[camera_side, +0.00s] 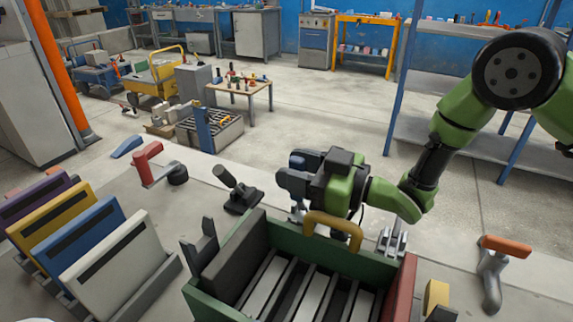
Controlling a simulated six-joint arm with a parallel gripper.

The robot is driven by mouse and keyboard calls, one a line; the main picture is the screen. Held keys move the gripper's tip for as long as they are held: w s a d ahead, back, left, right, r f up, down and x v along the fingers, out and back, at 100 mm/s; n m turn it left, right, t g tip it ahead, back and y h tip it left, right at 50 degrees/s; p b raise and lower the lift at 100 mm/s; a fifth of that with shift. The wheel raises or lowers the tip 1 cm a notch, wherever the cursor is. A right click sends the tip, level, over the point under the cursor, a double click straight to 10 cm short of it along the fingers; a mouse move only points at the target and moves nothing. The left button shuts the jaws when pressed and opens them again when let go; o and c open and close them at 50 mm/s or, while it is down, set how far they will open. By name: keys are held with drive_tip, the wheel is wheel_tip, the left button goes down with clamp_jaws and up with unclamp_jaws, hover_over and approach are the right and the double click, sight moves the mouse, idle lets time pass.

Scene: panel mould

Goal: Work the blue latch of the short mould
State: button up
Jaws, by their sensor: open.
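The mould is a green-walled box (350,262) at the front centre, with pale slats and dark gaps inside. A yellow arched handle (335,228) sits on its far wall, and a red end plate (400,290) closes its right side. My gripper (297,213) is low behind the far wall, left of the yellow handle. It is open, but its fingertips are small and partly covered by my wrist and the wall. I cannot make out a blue latch on this mould; a blue wedge-shaped piece (127,146) lies apart at the left.
Purple, yellow, blue and white panels (115,260) stand in a rack at the left. A red-handled clamp (148,162), a dark lever (236,190) and an orange-handled lever (503,248) stand around the mould. Open bench lies between the red clamp and the panels.

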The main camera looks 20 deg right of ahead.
drive_tip(key=shift+x, duration=0.9)
clamp_jaws()
drive_tip(key=shift+d, duration=0.1)
